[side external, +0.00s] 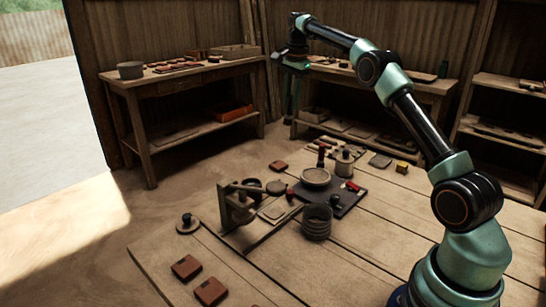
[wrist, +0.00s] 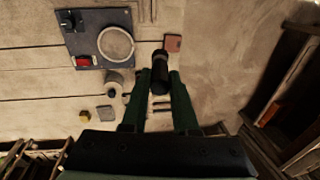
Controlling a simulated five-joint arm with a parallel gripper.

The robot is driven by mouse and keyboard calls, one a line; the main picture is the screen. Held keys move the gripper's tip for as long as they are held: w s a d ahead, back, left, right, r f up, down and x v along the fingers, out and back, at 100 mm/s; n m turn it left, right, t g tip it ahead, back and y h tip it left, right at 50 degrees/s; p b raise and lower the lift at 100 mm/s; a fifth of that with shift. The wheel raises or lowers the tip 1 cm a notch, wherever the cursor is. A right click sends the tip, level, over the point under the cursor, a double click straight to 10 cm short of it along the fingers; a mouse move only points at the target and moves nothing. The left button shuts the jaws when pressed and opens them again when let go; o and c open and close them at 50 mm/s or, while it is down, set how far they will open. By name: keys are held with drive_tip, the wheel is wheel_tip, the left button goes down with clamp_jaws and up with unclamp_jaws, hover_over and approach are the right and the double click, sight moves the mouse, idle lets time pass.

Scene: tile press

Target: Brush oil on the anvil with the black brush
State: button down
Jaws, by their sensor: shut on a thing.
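My gripper (side external: 291,92) is raised high at the far side of the table, well away from the press. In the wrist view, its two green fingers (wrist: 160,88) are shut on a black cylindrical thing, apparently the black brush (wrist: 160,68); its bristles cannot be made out. In the side view the brush is too small to tell. The press (side external: 238,208) stands at the table's near left, with a flat plate (side external: 272,211) at its right that may be the anvil. The press does not clearly show in the wrist view.
A lidded jar (side external: 345,163) and a ribbed pot (side external: 317,222) stand close by. Reddish tiles (side external: 187,267) lie at the front left. The table's right side is mostly clear.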

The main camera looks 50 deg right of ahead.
drive_tip(key=a+f+g, duration=0.1)
drive_tip(key=a+f, duration=0.3)
drive_tip(key=a, duration=0.4)
drive_tip(key=a+f, duration=0.4)
drive_tip(key=a, duration=0.5)
drive_tip(key=shift+y, duration=0.3)
drive_tip(key=shift+w+d+f, duration=0.1)
drive_tip(key=shift+w+f, duration=0.1)
drive_tip(key=shift+f, duration=1.25)
drive_tip(key=shift+w+d+f, duration=0.1)
drive_tip(key=shift+w+f, duration=0.1)
drive_tip(key=shift+f, duration=1.25)
drive_tip(key=shift+f, duration=0.6)
wheel_tip(320, 180, up, 7)
drive_tip(key=shift+r, duration=0.1)
